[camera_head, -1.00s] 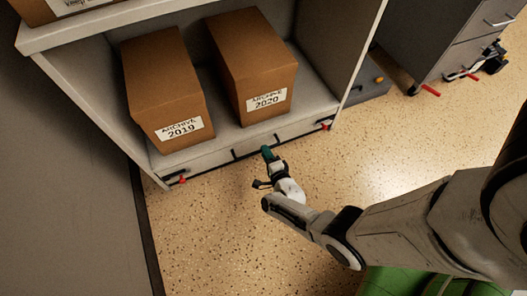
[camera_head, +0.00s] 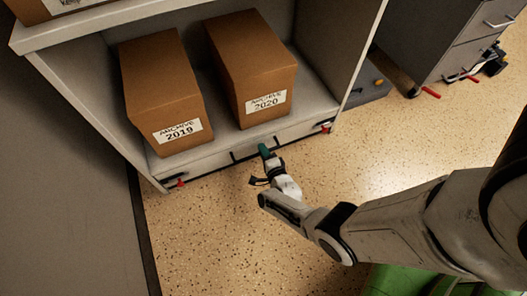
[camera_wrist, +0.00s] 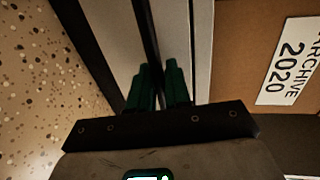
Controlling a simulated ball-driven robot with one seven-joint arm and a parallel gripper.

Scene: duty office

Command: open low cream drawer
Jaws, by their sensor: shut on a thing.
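The low cream drawer (camera_head: 207,161) is the shallow front at the foot of the cream shelf unit. Its dark bar handle (camera_head: 241,155) runs along the middle of the front. My gripper (camera_head: 264,150) has green fingertips and is at the right part of this handle. In the wrist view the two green fingers (camera_wrist: 158,85) stand either side of the dark handle bar (camera_wrist: 149,35) and are shut on it. The exact contact is partly hidden between the fingers. The drawer looks shut or nearly so; I cannot tell if a small gap is there.
Two brown archive boxes, 2019 (camera_head: 165,95) and 2020 (camera_head: 250,65), stand on the shelf above the drawer. A grey panel (camera_head: 60,190) lies at left. A dark grey drawer cabinet (camera_head: 440,45) stands at upper right. The speckled floor (camera_head: 205,235) before the drawer is clear.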

